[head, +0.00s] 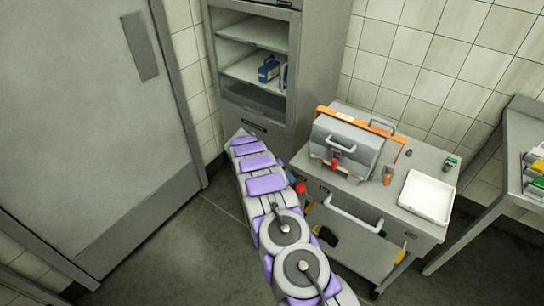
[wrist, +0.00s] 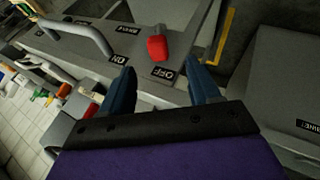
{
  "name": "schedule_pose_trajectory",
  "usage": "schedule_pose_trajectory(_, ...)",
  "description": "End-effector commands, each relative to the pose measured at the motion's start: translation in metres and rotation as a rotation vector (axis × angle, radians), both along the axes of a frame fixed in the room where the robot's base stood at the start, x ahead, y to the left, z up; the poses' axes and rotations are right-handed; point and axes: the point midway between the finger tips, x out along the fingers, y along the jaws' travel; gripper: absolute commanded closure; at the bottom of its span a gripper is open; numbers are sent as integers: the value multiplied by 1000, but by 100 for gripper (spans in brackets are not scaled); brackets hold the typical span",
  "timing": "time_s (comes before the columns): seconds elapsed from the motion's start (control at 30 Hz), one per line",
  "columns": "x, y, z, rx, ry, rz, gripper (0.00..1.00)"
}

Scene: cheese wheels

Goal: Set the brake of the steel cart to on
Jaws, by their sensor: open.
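The steel cart (head: 403,222) stands right of centre in the head view, and its panel (wrist: 188,40) fills the upper middle of the wrist view. A red brake lever grip (wrist: 157,47) sticks out from this panel beside a BRAKE label. It sits nearer the OFF label (wrist: 163,72) than the ON label (wrist: 118,59). The red grip also shows in the head view (head: 300,188), beside my arm. My gripper (wrist: 162,68) is open and empty, its two blue fingers spread just short of the lever, which lies ahead between them. My arm hides part of the cart's left side.
A grey case with orange edges (head: 346,142) and a white tray (head: 427,197) sit on the cart top. A push handle (head: 353,215) juts from the cart's front. A tall cabinet (head: 307,85) stands behind, a door (head: 85,110) left. A side table (head: 522,135) stands right.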

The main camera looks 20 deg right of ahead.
Motion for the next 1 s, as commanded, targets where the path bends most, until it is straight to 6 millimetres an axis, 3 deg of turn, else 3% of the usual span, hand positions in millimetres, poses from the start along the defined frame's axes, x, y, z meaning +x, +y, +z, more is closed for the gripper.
schedule_pose_trajectory(0.43,11,47,66,2,-4,3,38)
schedule_pose_trajectory(1.0,-19,57,131,119,75,88,38)
